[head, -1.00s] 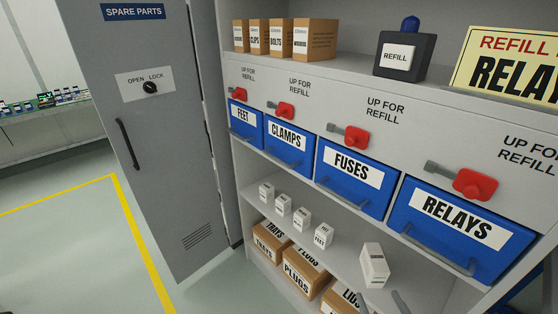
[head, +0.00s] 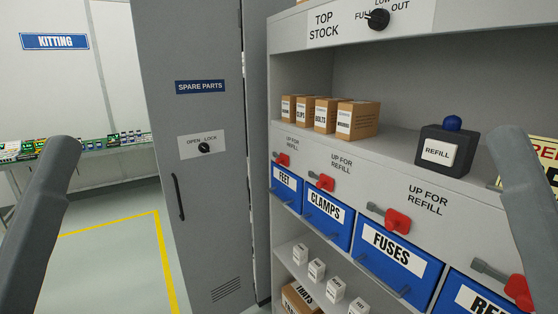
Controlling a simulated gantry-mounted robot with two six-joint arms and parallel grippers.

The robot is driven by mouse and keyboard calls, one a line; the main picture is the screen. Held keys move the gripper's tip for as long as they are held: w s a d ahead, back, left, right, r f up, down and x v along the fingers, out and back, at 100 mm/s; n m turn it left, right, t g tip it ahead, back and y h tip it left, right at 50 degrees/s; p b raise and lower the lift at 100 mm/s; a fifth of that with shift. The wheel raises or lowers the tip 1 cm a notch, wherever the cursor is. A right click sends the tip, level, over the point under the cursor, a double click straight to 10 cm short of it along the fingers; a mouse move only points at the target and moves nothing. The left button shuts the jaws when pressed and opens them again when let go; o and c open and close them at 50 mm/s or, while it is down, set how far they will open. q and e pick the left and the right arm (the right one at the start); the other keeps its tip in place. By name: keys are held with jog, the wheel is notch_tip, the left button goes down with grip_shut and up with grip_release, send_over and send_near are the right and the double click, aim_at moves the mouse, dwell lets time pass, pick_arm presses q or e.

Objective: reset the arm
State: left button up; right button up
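My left arm shows as a grey link at the left edge of the head view, and my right arm as a grey link at the right edge. Neither gripper's fingertips are in view, so I cannot see what they hold. In front of me stands a grey shelf unit with blue bins labelled FEET (head: 287,187), CLAMPS (head: 328,216), FUSES (head: 396,250) and RELAYS (head: 482,301). The RELAYS bin is cut off at the bottom edge.
A grey SPARE PARTS cabinet door (head: 196,140) stands at left centre. Red levers (head: 397,221) sit above the bins. A REFILL box with a blue button (head: 447,147) and brown cartons (head: 357,119) stand on the upper shelf. Open floor lies at lower left.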

notch_tip(320, 180, up, 37)
jog(key=p, duration=3.8)
jog(key=shift+w, duration=0.35)
